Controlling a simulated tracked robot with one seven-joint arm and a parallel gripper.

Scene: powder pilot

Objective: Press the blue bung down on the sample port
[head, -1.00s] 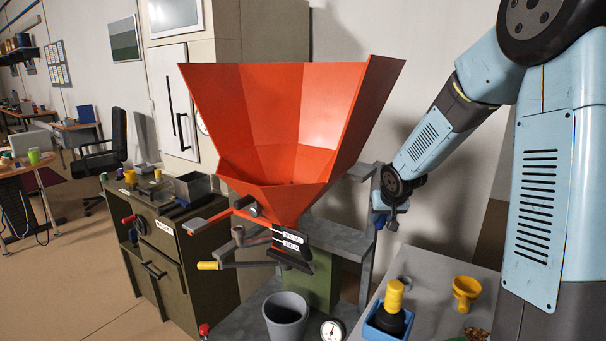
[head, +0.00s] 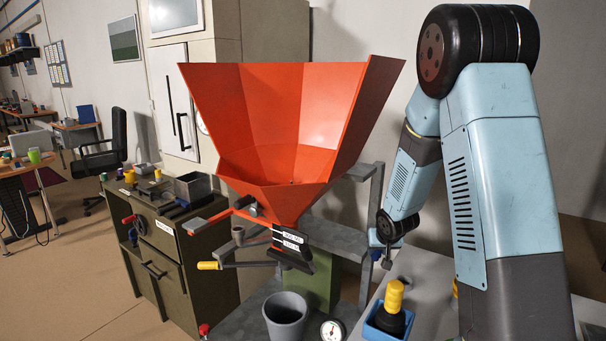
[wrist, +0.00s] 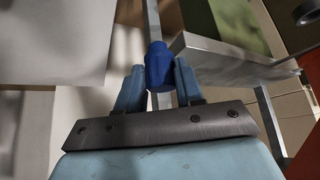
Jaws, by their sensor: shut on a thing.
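The blue bung (wrist: 159,68) is between the two fingers of my gripper (wrist: 159,86) in the wrist view, its rounded end pointing away from the wrist. My gripper is shut on it. In the head view my wrist hangs beside the metal frame right of the orange hopper (head: 285,120); the fingers and bung are too small there to make out clearly. A short grey upright stub (head: 238,233) stands at the hopper's outlet, left of my gripper and well apart from it. I cannot tell whether this is the sample port.
A grey bucket (head: 286,312) and a round dial (head: 332,330) are below the hopper. The metal frame (head: 345,235) lies between my wrist and the outlet.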

